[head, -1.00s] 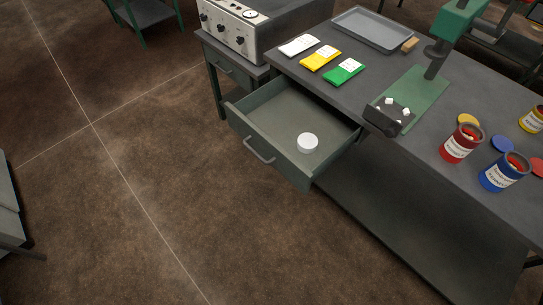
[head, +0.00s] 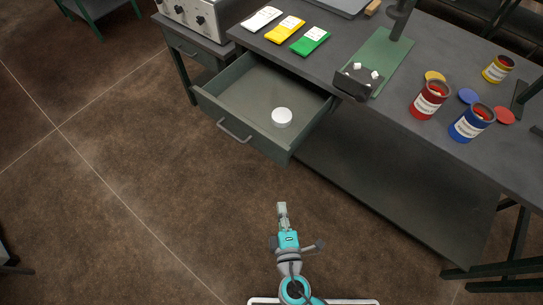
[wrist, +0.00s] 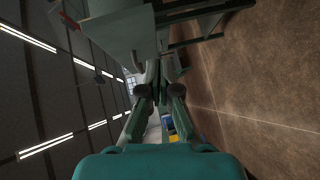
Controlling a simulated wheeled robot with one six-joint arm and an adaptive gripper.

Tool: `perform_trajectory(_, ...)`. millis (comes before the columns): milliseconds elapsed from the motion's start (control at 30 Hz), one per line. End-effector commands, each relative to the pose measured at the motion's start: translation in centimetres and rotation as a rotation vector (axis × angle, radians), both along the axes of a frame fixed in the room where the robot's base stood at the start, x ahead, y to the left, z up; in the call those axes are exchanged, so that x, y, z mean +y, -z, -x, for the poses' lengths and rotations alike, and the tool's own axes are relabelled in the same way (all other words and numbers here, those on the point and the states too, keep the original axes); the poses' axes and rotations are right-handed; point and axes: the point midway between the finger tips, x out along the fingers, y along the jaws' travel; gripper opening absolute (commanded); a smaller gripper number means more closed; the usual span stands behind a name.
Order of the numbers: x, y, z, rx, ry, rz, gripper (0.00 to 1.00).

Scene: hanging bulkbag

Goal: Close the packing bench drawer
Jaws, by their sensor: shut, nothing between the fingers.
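The packing bench drawer (head: 206,112) is pulled out from under the grey bench top, with its grey bar handle (head: 234,132) on the front panel. A round white object (head: 282,117) lies inside the drawer. My gripper (head: 281,206) is in front of and below the drawer in the head view, apart from it, over the floor. It is shut and empty. In the wrist view my gripper's fingers (wrist: 159,92) show dark round tips close together.
On the bench top (head: 360,125) stand a red can (head: 429,101), a blue can (head: 471,124), a yellow can (head: 497,70) and a green press stand (head: 386,58). White, yellow and green packets lie at the left. Open floor (head: 150,190) surrounds the drawer front.

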Motion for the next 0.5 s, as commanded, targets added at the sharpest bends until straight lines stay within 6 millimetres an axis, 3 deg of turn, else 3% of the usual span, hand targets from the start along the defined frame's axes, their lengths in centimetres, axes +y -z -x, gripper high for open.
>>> perform_trajectory(33, 1.9, -0.8, -0.9, -0.048, -0.012, 0.030, 0.00)
perform_trajectory(100, 3.7, -1.8, -1.7, -0.106, -0.019, 0.066, 0.00)
perform_trajectory(200, 5.4, -2.8, -2.3, -0.165, -0.021, 0.099, 0.00)
perform_trajectory(500, 6.5, -3.6, -4.2, -0.200, -0.019, 0.118, 0.00)
